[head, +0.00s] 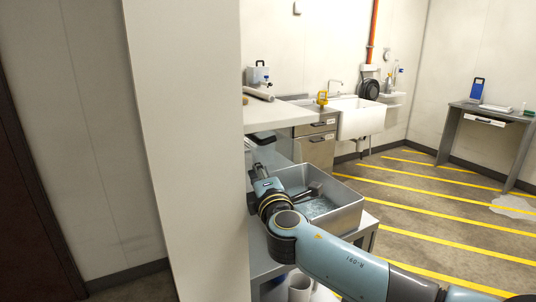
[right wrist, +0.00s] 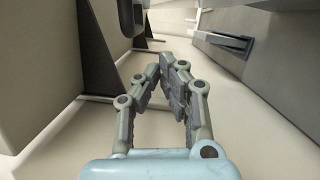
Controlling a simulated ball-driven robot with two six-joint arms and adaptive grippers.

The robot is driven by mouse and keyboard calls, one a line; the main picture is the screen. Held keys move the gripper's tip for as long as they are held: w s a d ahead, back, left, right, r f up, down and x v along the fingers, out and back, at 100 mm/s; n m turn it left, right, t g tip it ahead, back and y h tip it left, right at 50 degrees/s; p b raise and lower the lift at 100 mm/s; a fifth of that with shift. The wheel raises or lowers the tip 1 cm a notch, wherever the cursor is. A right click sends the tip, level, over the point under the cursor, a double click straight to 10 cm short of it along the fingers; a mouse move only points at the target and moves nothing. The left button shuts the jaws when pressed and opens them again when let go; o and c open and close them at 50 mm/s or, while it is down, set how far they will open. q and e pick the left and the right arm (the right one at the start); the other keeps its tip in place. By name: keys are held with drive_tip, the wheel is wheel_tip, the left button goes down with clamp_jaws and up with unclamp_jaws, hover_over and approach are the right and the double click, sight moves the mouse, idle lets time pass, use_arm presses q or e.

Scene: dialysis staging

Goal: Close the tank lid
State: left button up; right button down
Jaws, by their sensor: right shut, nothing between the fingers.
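The open metal tank (head: 345,216) stands on a low grey stand, with a rippled, shiny surface inside it. A grey panel with a dark handle (head: 263,139) rises behind the tank's left part and looks like its raised lid; the wall and my arm hide part of it. In the right wrist view a grey slab with a dark bar handle (right wrist: 222,41) shows at upper right, apart from the fingers. My right gripper (head: 259,168) is at the tank's left side, below the handle. In the right wrist view its fingers (right wrist: 166,66) are shut and empty. My left gripper is out of view.
A tall pale wall panel (head: 190,150) stands close on the left. A white counter (head: 279,115) overhangs behind the tank. A white sink (head: 360,119) and a desk (head: 488,114) stand farther back. Yellow-striped floor (head: 430,205) is free at right.

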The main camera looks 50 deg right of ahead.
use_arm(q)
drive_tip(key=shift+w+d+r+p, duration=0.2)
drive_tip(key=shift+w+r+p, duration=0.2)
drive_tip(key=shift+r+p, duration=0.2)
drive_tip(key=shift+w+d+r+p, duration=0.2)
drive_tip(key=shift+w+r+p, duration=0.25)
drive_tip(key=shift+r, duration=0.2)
use_arm(e)
drive_tip(key=w+d, duration=0.3)
drive_tip(key=d, duration=0.3)
drive_tip(key=shift+d+r, duration=0.15)
drive_tip(key=shift+r, duration=0.25)
drive_tip(key=shift+d, duration=0.1)
